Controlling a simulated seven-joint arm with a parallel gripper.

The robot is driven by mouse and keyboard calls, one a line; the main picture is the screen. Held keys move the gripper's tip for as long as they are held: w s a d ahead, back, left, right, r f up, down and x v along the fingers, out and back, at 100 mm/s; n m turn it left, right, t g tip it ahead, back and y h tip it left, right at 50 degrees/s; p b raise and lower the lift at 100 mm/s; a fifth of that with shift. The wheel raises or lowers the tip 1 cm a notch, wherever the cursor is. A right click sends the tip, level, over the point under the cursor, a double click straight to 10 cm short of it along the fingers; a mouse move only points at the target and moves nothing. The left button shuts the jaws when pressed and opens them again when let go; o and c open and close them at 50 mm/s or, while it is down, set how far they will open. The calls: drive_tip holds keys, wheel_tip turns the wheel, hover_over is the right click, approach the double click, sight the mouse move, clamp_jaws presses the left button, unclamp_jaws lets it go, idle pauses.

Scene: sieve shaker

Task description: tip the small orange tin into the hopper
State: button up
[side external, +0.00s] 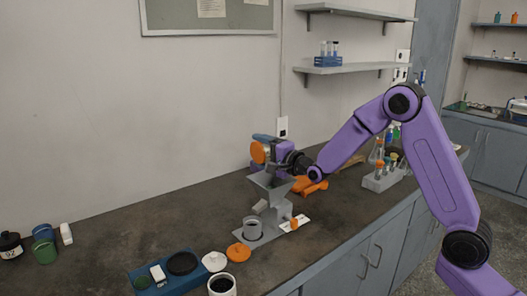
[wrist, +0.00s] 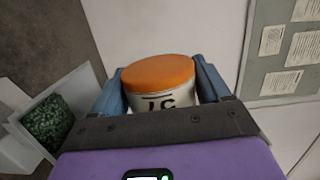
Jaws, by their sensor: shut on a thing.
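My gripper (side external: 268,147) is shut on the small orange tin (side external: 258,152) and holds it above the grey hopper (side external: 268,182). The tin is turned on its side, its orange end facing left in the side view. In the wrist view the tin (wrist: 158,74) shows an orange end and a pale wall with black marks, between my two blue fingers (wrist: 158,66). The hopper (wrist: 70,85) is at the left there, with green granules inside. Whether the tin's far end is open cannot be seen.
A grey cup (side external: 252,228) stands below the hopper. A tube rack (side external: 382,181) stands to the right. The counter at left is mostly clear.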

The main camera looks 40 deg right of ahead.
drive_tip(key=shift+n, duration=0.4)
drive_tip(key=shift+a, duration=0.1)
drive_tip(key=n, duration=0.4)
drive_tip(key=shift+a+g, duration=0.4)
drive_tip(key=shift+h, duration=0.4)
drive_tip(key=shift+n, duration=0.3)
drive_tip(key=n, duration=0.3)
drive_tip(key=shift+a+f+n+h, duration=0.1)
drive_tip(key=shift+n+h, duration=0.2)
drive_tip(key=shift+n, duration=0.1)
